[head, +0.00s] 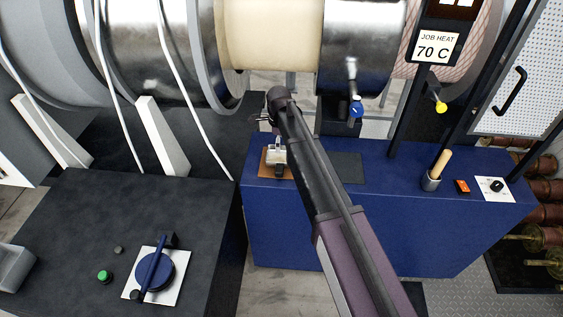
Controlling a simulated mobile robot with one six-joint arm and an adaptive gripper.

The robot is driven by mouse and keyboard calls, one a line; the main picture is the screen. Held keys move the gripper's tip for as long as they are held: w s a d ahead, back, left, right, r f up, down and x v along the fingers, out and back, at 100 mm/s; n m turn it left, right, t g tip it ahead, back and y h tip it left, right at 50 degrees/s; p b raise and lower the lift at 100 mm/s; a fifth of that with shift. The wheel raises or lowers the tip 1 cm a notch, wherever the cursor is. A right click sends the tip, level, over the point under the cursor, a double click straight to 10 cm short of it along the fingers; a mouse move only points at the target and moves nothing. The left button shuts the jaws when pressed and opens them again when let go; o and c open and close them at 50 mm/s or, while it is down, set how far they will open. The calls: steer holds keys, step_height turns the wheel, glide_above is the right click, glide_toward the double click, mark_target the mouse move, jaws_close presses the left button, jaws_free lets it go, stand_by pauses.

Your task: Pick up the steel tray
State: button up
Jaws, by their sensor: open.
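A small pale metal tray (275,157), which looks like the steel tray, sits on a brown-orange mat (265,171) at the left end of the blue bench. A small dark piece shows at its front edge. My arm reaches up from the lower right, and my gripper (276,137) points down just above the tray. The gripper is open. The arm partly covers it, and the fingertips are small, so I cannot tell whether they touch the tray.
The blue bench (440,225) also bears a dark pad (348,168), a cup (431,181) with a wooden handle, an orange switch (462,186) and a dial plate (497,189). A blue-handled valve (356,107) and large drums rise behind. A dark console (75,220) stands left.

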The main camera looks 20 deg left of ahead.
mark_target(280, 167)
steer(key=shift+f, duration=0.1)
step_height(280, 167, down, 8)
steer(key=b, duration=0.8)
steer(key=shift+f+b, duration=0.25)
steer(key=shift+b, duration=0.1)
steer(key=shift+f, duration=0.1)
stand_by(0.4)
steer(key=shift+w+f+b, duration=0.1)
steer(key=shift+f+b, duration=2.4)
steer(key=shift+b, duration=0.1)
steer(key=c, duration=1.1)
